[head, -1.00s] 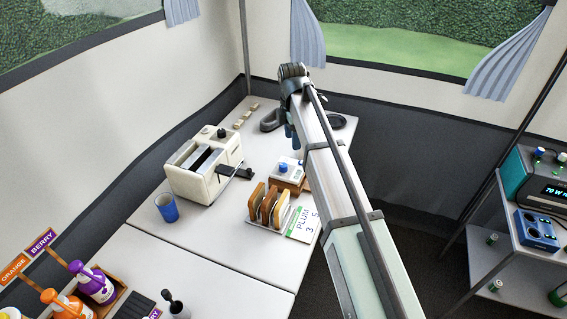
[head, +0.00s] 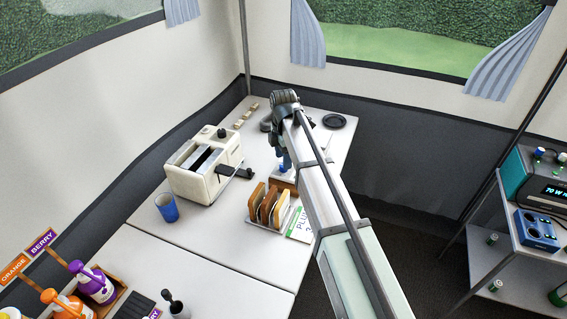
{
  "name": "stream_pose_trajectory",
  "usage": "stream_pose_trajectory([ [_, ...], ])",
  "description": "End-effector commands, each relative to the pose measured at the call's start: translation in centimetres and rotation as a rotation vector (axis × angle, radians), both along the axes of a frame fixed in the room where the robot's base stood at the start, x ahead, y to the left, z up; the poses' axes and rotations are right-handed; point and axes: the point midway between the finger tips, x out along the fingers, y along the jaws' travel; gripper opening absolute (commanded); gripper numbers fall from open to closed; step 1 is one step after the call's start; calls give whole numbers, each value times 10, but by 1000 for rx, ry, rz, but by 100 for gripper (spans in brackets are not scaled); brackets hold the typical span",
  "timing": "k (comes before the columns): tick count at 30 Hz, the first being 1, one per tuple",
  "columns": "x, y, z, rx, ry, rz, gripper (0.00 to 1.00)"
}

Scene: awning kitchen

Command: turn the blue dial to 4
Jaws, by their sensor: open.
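The blue dial (head: 283,168) is on a small white-topped wooden box (head: 284,179) on the table, behind the toast rack. It is small in the head view, and its pointer and numbers are too small to read. My gripper (head: 284,155) hangs down from my arm just above the dial, with its blue fingers almost in line with it. The gripper is open. I cannot tell whether the fingers are around the dial, touching it or still above it. My arm hides the right side of the box.
A cream toaster (head: 204,166) stands left of the box. A toast rack (head: 269,208) and a PLUM card (head: 301,225) are in front. A blue cup (head: 167,207) stands front left. A black round item (head: 334,121) lies behind. The table's front middle is clear.

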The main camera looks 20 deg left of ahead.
Motion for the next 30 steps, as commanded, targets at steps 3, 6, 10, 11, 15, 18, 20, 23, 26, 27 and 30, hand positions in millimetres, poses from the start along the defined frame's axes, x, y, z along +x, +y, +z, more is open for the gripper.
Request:
stream_pose_trajectory([
  [3, 0, 0, -15, -1, 1, 0, 57],
  [6, 0, 0, -23, -1, 1, 0, 57],
  [10, 0, 0, -29, -1, 1, 0, 57],
  [11, 0, 0, -29, -1, 1, 0, 57],
  [15, 0, 0, -30, 0, 0, 0, 57],
  [18, 0, 0, -30, 0, 0, 0, 57],
  [20, 0, 0, -30, 0, 0, 0, 56],
  [23, 0, 0, -30, 0, 0, 0, 46],
  [26, 0, 0, -30, 0, 0, 0, 37],
  [27, 0, 0, -30, 0, 0, 0, 33],
  [30, 0, 0, -30, 0, 0, 0, 23],
])
